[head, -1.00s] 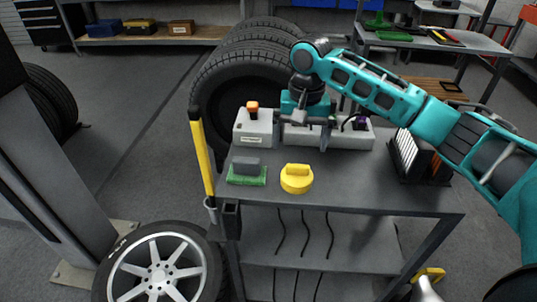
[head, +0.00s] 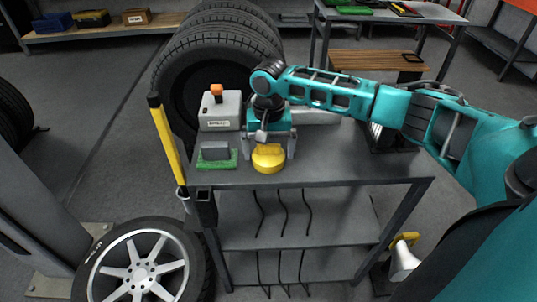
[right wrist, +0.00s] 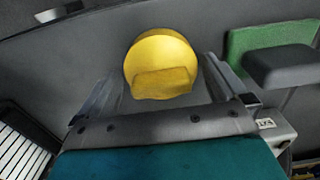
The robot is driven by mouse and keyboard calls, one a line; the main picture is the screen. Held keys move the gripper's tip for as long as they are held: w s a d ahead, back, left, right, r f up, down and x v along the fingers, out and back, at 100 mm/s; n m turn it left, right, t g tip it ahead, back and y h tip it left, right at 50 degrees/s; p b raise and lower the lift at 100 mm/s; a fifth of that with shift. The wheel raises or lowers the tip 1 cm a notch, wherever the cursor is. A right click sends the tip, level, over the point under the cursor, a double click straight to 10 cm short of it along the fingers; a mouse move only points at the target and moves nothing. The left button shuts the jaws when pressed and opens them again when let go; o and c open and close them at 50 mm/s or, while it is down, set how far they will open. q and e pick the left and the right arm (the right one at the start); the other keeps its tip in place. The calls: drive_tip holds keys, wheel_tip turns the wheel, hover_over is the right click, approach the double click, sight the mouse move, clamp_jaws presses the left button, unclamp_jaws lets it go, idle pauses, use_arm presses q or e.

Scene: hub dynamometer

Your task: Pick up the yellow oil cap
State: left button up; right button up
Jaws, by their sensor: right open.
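The yellow oil cap (head: 268,160), a round disc with a raised grip bar, sits on the grey cart top (head: 340,165) near its front edge. My right gripper (head: 268,147) is just behind and above the cap, which its teal body and fingers partly overlap. In the right wrist view, the open fingers (right wrist: 160,75) lie one to each side of the cap (right wrist: 160,60), with gaps visible on both sides. I cannot tell whether the fingertips are down at its height. My left gripper is not in view.
A green block with a grey top (head: 216,155) stands close left of the cap. A light grey box with an orange knob (head: 220,110) is behind it. A yellow post (head: 167,137) rises at the cart's left edge. Free cart top lies right of the cap.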

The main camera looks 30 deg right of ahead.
drive_tip(key=shift+f, duration=0.65)
drive_tip(key=c, duration=0.9)
drive_tip(key=shift+r, duration=0.1)
